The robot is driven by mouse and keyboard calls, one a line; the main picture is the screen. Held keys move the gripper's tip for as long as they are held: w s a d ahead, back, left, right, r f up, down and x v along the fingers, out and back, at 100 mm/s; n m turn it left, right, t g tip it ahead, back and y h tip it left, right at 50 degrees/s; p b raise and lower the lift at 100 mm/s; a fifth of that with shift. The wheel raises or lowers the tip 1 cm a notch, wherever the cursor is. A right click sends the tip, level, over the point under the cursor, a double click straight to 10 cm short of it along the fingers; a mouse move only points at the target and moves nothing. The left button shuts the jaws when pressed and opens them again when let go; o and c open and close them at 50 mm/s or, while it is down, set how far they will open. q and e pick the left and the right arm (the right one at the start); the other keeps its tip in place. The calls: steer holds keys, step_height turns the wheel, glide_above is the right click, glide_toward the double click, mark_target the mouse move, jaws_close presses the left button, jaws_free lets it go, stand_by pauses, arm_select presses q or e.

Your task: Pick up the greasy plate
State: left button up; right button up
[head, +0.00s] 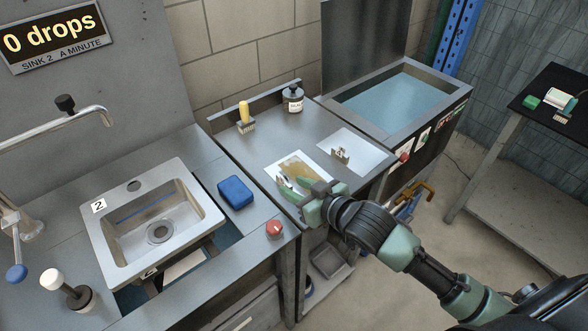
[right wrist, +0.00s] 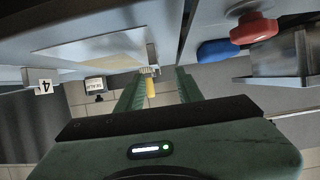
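The greasy plate (head: 299,164) is a flat white sheet with a yellow-brown smear. It lies on the metal counter right of the sink. In the right wrist view, the pale sheet with a yellowish patch (right wrist: 95,46) shows, with a small metal upright tab (right wrist: 152,58) at its edge. My right gripper (head: 291,184) is at the plate's near edge and partly covers it. Its two green fingers are apart, and the wrist view (right wrist: 163,72) shows a gap between them with nothing clearly gripped. Whether a finger touches the tab is unclear. My left gripper is out of view.
A second white plate (head: 357,152) with a metal upright lies to the right. A yellow-handled brush (head: 245,117) and a dark labelled jar (head: 293,98) stand behind. A blue sponge (head: 235,191), red knob (head: 274,229) and sink (head: 120,226) are left. A water-filled tank (head: 400,102) is behind right.

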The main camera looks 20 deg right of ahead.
mark_target(287, 179)
steer(key=shift+w+a+f+p, duration=0.1)
steer(key=shift+w+p, duration=0.15)
steer(key=shift+w, duration=0.35)
steer(key=shift+w+a+f+p, duration=0.1)
steer(key=shift+w+p, duration=0.1)
steer(key=shift+w, duration=0.35)
steer(key=x, duration=0.3)
steer(key=shift+w+d+f, duration=0.1)
steer(key=shift+w, duration=0.2)
steer(key=shift+w+f, duration=0.1)
steer(key=shift+w, duration=0.05)
steer(key=c, duration=0.7)
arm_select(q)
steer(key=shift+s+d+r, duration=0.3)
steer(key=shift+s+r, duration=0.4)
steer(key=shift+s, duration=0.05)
arm_select(e)
jaws_close()
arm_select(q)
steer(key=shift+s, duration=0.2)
